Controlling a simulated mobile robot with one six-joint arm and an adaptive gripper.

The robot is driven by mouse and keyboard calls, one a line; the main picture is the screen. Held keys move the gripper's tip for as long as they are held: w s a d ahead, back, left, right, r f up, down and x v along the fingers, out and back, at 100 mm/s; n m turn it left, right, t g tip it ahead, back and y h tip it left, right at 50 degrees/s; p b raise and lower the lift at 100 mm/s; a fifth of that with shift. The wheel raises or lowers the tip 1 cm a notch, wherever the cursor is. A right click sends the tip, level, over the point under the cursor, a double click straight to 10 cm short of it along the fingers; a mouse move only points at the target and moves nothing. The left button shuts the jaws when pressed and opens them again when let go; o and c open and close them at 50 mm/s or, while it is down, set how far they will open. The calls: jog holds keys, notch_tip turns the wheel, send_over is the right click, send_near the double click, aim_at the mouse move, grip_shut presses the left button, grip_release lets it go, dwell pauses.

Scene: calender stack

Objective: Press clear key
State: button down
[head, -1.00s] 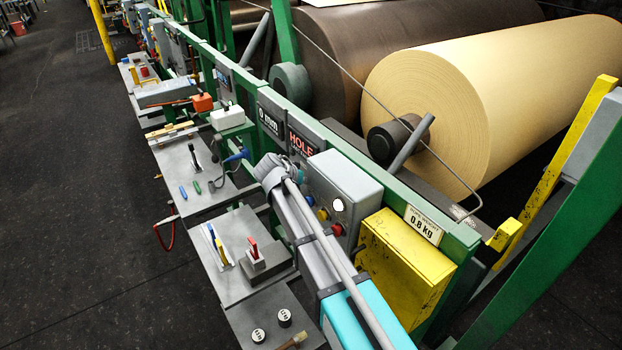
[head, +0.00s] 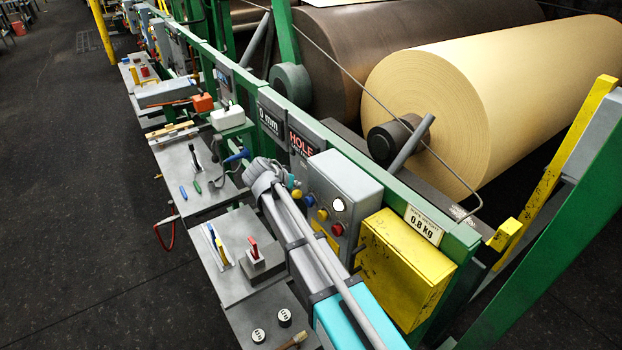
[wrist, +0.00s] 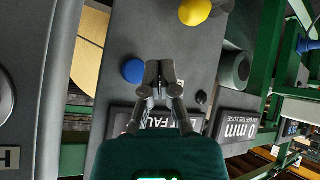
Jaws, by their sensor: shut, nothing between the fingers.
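No key label reading "clear" can be read in either view. A grey control box (head: 343,186) carries a white lit button (head: 338,204), a blue button (head: 309,200), a yellow button (head: 322,214) and a red button (head: 338,229). A yellow knob (head: 297,193) shows beside my arm's end. In the wrist view my gripper (wrist: 160,72) is shut and empty, its tips just right of a blue round button (wrist: 134,71). A yellow round knob (wrist: 194,12) is above right, and a small black knob (wrist: 201,97) lies right. Contact cannot be told.
A yellow box (head: 402,270) stands right of the control box. A grey shelf (head: 235,285) with a red-handled switch (head: 253,250) lies left of my arm.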

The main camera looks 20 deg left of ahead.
jog(key=shift+s+a, duration=0.7)
jog(key=shift+s, duration=0.2)
dwell(0.4)
